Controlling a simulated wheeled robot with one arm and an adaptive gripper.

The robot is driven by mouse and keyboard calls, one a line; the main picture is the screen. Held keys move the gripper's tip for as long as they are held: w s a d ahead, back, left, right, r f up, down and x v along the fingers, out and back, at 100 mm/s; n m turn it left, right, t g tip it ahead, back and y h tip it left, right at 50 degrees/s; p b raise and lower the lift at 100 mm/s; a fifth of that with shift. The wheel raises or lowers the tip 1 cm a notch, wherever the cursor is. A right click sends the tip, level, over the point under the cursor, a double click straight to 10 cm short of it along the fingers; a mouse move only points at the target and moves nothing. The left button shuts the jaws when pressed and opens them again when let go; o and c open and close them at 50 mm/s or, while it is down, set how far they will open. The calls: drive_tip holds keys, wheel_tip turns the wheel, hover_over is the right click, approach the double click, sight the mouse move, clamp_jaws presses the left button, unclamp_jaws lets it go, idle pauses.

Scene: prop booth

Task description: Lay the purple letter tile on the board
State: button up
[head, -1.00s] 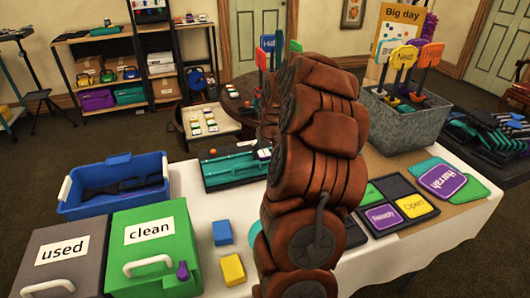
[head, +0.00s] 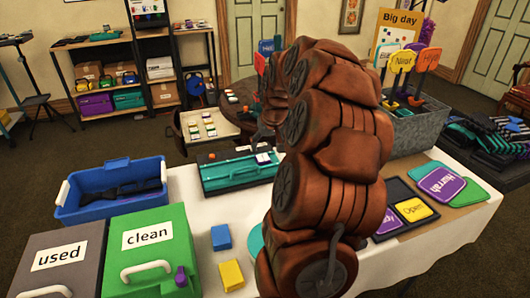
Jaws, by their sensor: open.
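My brown arm rises through the middle of the head view and bends away over the table. Its far end, with my gripper (head: 264,138), is small and partly hidden behind the nearer links, close to the far right end of a teal tray (head: 215,184). I see nothing held. A pale tile (head: 263,158) shows at the tray's right end; its letter is too small to read. A black board (head: 425,222) at the right bears a yellow "Open" card (head: 413,210) and a purple card (head: 388,224), partly hidden by my arm. I cannot make out a separate purple letter tile.
Left on the white table are a blue bin (head: 93,208), a grey "used" box (head: 60,272) and a green "clean" box (head: 150,262). Blue (head: 221,238) and yellow (head: 231,275) blocks lie near the front. A purple "Hurrah" card (head: 440,184) and a grey sign tub (head: 420,130) are at right.

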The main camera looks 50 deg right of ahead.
drive_tip(key=shift+v, duration=2.2)
drive_tip(key=shift+f, duration=0.1)
